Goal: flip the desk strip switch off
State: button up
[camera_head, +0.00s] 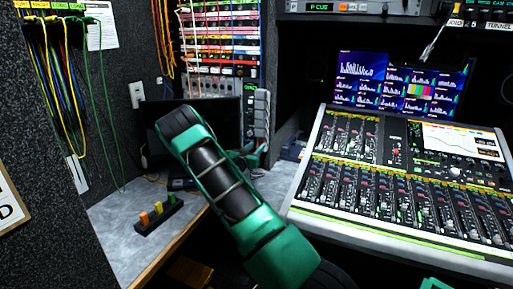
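A grey upright strip (261,112) is fixed at the right of the dark monitor, against the side of the equipment rack. It looks like a power strip; its switch is too small to make out, so I cannot tell its position. My gripper (256,157) is just below the strip's lower end, partly hidden behind my green and black arm. I cannot tell whether it touches the strip or whether its fingers are apart.
A dark monitor (222,117) stands behind my arm. A black holder with coloured blocks (158,215) sits on the grey desk (112,222). A mixing console (405,190) fills the right. Cables (65,85) hang at left. The desk's front left is clear.

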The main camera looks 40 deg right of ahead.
aim_at(260, 142)
jog(key=shift+x, duration=1.7)
grip_shut()
jog(key=shift+f, duration=0.15)
jog(key=shift+f+h, duration=0.15)
jog(key=shift+h, duration=0.55)
jog(key=shift+f+t+h, duration=0.25)
jog(key=shift+t+h, duration=0.55)
jog(key=shift+h, duration=0.1)
